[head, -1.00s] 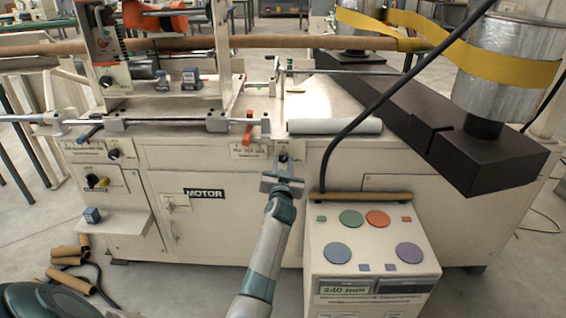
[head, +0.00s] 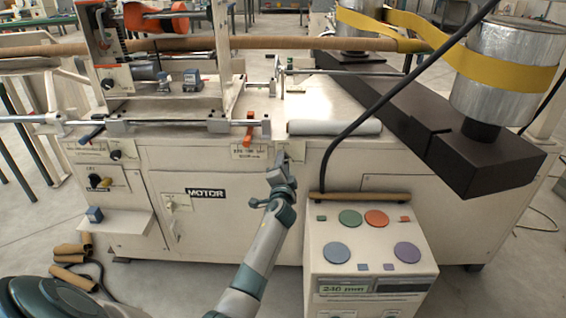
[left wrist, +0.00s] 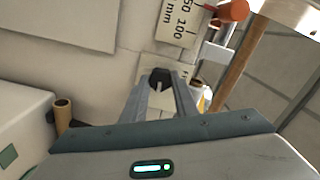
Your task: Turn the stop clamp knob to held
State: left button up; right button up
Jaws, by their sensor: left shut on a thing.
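The stop clamp knob is a small dark knob (left wrist: 160,77) on a pale plate on the machine's front panel. In the left wrist view it sits between the fingers of my left gripper (left wrist: 163,88), which is shut on it. In the head view the left gripper (head: 284,160) reaches the upper front panel, just right of the scale label (head: 250,152), and its fingers hide the knob. The knob's pointer and markings are too small or covered to read. My right gripper is not in view.
An orange lever (head: 249,131) hangs from the rail above the label. A control box (head: 318,262) with coloured buttons stands close to the right of my left arm. A black cable (head: 370,112) runs down to it. A white roll (head: 334,128) lies on the machine top.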

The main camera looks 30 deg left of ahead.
pick_arm(q)
jog(key=shift+m+p, duration=1.15)
jog(key=shift+m, duration=2.45)
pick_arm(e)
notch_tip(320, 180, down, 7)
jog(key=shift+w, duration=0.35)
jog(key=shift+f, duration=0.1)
pick_arm(q)
jog(key=o, duration=1.1)
jog(key=shift+c, duration=0.2)
jog(key=shift+s, duration=0.1)
